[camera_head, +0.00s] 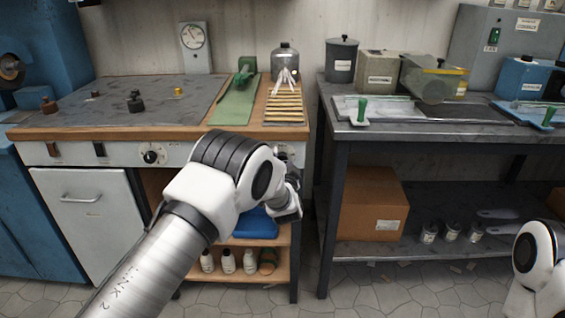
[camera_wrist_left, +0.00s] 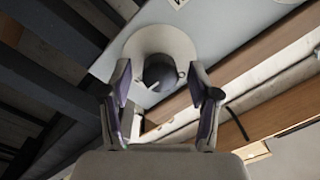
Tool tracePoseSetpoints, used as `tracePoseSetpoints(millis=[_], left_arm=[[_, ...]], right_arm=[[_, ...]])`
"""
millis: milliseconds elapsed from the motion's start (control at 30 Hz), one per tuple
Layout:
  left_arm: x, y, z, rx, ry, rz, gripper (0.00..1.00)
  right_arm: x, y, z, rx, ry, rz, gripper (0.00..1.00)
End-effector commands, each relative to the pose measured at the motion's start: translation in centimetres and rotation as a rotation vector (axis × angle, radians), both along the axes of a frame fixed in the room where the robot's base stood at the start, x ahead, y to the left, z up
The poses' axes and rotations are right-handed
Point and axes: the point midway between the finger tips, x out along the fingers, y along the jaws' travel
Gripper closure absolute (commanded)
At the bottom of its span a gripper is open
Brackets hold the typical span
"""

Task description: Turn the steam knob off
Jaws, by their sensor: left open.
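In the left wrist view a dark round knob (camera_wrist_left: 160,72) sits on a pale round plate (camera_wrist_left: 138,42) on a light panel. My left gripper (camera_head: 289,196) is open. In the head view my left arm and wrist hide most of the right end of the workbench's front panel (camera_head: 205,140), where only a bit of pale plate shows. My right gripper is out of view.
A gauge (camera_head: 193,36) stands at the back. Shelves with bottles (camera_head: 228,262) are below. A second table (camera_head: 345,125) stands right across a narrow gap.

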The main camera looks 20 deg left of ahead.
Motion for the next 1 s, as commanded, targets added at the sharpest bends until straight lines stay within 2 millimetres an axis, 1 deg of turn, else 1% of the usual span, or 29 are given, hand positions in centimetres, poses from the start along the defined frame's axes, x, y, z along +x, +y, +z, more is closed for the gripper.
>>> tracePoseSetpoints(millis=[233,267,300,367,400,767,1000], left_arm=[[0.22,0.07,-0.04,0.001,0.001,-0.001,0.39],[0.22,0.07,-0.04,0.001,0.001,-0.001,0.49],[0.22,0.07,-0.04,0.001,0.001,-0.001,0.63],[0.21,0.07,-0.03,0.001,0.001,-0.001,0.85],[0.21,0.07,-0.03,0.001,0.001,-0.001,0.98],[0.21,0.08,-0.02,-0.018,-0.004,-0.001,0.98],[0.21,0.08,0.01,-0.111,-0.032,-0.001,0.98]], right_arm=[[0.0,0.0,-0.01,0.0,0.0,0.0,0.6],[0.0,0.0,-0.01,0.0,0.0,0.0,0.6],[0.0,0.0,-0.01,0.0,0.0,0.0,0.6],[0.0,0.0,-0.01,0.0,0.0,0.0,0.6],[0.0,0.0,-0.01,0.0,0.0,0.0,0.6],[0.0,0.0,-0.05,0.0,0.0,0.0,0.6],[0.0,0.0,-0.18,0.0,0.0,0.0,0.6]])
